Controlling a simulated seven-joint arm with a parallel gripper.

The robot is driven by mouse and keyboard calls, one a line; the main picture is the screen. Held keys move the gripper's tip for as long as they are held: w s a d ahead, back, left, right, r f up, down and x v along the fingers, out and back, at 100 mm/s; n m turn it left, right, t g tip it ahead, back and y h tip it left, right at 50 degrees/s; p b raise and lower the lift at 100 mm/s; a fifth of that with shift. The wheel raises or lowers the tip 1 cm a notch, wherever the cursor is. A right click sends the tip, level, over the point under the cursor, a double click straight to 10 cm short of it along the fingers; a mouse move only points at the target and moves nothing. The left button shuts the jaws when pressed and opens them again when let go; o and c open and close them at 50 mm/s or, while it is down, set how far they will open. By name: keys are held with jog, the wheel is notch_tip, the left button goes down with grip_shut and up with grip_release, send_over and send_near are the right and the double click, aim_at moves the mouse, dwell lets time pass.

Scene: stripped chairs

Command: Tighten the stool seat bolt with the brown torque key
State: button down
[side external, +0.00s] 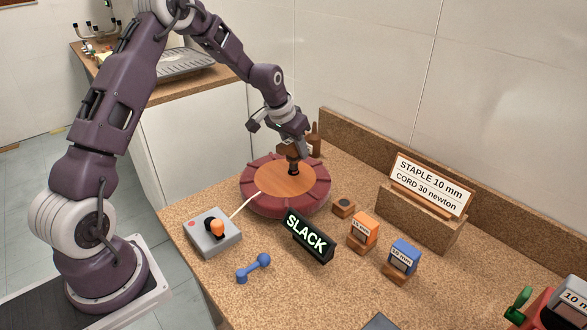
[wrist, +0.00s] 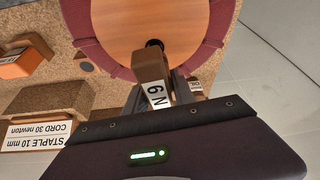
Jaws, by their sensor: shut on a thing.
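The stool seat (side external: 258,193) is a round wooden disc with a red segmented rim, lying on the bench; it also shows in the wrist view (wrist: 118,24). My gripper (side external: 293,148) is above the seat's middle, shut on the brown torque key (wrist: 148,66). The key carries a white label with an N and a digit. Its dark lower end (side external: 293,167) stands at the seat's centre. The bolt is hidden under it, and I cannot tell how far it is engaged. A black display (side external: 309,235) in front of the seat reads SLACK.
A grey box with an orange knob (side external: 217,229) is wired toward the seat. A sign (side external: 430,186) reads STAPLE 10 mm, CORD 30 newton. A brown object (side external: 316,140) is behind the seat.

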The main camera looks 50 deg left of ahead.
jog(key=shift+d+m+h, duration=0.2)
jog(key=shift+m+h, duration=0.5)
jog(key=shift+m, duration=1.1)
jog(key=shift+d+m+g+h, duration=0.15)
jog(key=shift+m+g+h, duration=0.25)
jog(key=shift+m, duration=1.1)
jog(key=shift+s+m+h, duration=0.1)
jog(key=shift+m+h, duration=0.2)
jog(key=shift+m, duration=0.1)
jog(key=shift+n, duration=0.3)
jog(key=shift+r, duration=0.1)
jog(key=shift+r, duration=1.45)
